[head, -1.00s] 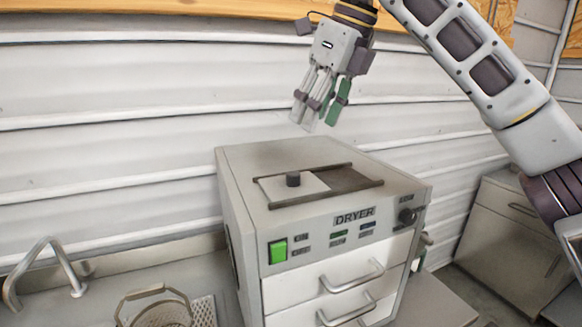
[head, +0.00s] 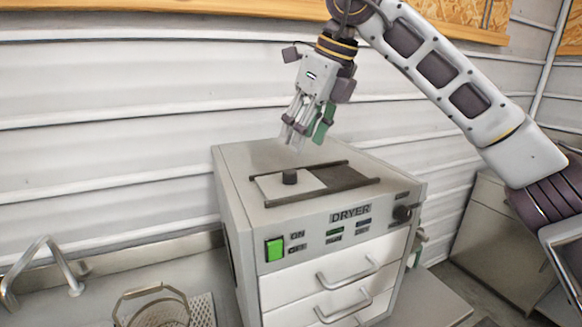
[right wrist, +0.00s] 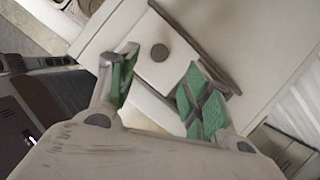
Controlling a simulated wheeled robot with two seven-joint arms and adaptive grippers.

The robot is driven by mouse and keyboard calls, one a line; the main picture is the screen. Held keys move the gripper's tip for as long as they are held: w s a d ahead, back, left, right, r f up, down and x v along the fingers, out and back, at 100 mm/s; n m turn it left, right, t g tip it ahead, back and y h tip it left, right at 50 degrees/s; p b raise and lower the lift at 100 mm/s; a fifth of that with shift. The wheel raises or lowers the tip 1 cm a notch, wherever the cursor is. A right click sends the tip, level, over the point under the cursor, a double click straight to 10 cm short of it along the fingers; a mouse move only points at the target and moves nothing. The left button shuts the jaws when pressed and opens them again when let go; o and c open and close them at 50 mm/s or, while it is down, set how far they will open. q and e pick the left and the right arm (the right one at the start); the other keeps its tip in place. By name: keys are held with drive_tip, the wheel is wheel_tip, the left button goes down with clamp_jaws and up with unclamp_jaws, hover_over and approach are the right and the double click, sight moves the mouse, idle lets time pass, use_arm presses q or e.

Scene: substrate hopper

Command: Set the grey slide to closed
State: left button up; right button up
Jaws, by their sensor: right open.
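The grey slide (head: 272,187) is a light flat plate with a dark round knob (head: 290,177), lying between two dark rails on top of the dryer (head: 240,160). It sits at the left end of the rails, and a dark area (head: 343,177) shows to its right. In the right wrist view the slide (right wrist: 150,72) and its knob (right wrist: 159,53) lie beyond the fingers. My right gripper (head: 297,140) is open and empty, pointing down above the back of the slide, apart from the knob. Its green finger pads show in the right wrist view (right wrist: 158,88). My left gripper is out of view.
The dryer front has a green switch (head: 275,249), a dark dial (head: 402,213) and drawers with bar handles (head: 347,271). A wire basket (head: 155,306) and a metal tap (head: 45,262) are at lower left. A ribbed wall (head: 110,110) stands behind.

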sight(290, 171)
drive_tip(key=p+x, duration=0.1)
drive_tip(key=x, duration=0.8)
drive_tip(key=shift+c, duration=0.5)
clamp_jaws()
